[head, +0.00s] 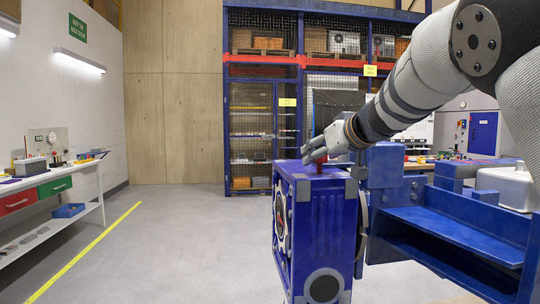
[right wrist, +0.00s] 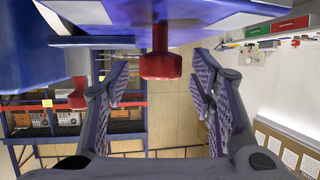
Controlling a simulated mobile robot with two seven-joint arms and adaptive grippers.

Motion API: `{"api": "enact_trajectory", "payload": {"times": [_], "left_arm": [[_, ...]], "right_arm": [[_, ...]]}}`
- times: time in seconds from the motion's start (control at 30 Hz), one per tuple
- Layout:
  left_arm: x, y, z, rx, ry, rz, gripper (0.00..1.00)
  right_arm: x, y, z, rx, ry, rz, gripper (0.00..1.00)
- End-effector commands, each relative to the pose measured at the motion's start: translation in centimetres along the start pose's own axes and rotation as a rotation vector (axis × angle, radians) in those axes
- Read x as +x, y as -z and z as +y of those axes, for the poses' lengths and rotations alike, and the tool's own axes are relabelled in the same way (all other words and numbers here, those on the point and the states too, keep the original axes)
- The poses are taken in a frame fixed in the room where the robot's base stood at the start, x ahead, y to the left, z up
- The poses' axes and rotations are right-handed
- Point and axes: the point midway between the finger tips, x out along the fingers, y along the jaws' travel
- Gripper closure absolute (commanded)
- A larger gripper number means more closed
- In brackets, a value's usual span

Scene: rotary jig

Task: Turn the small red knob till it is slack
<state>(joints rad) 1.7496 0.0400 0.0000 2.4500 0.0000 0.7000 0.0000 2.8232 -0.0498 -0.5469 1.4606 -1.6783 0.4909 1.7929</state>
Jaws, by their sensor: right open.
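The small red knob (right wrist: 161,64) shows in the right wrist view on a red stem that comes out of a blue surface. In the head view the red knob (head: 320,161) stands at the top of the blue jig block (head: 337,215), partly hidden by my gripper. My right gripper (right wrist: 161,88) is open, with one finger on each side of the knob and a visible gap on both sides. In the head view my right gripper (head: 327,145) is just above the block's top. My left gripper is in neither view.
A blue jig frame (head: 455,235) extends right of the block, with a pale grey part (head: 508,187) on it. A white workbench (head: 90,195) with drawers stands along the left wall. Tall blue shelving (head: 263,110) stands behind. The floor left of the block is clear.

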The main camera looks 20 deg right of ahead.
Motion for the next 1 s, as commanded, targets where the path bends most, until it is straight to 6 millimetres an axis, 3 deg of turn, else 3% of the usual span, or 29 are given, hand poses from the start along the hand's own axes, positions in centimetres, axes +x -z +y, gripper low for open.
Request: {"api": "enact_trajectory", "payload": {"times": [0.13,0.4,0.6,1.0], "left_arm": [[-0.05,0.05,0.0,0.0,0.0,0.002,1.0],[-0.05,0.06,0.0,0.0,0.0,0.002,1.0],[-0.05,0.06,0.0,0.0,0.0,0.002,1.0],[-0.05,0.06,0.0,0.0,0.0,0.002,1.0]], "right_arm": [[1.29,0.08,0.0,-0.001,0.001,0.002,0.5],[1.45,0.1,-0.01,0.0,0.001,0.002,0.52],[1.45,0.09,-0.01,0.0,0.001,0.002,0.97],[1.45,0.1,0.05,-0.024,0.063,0.002,0.97]]}}
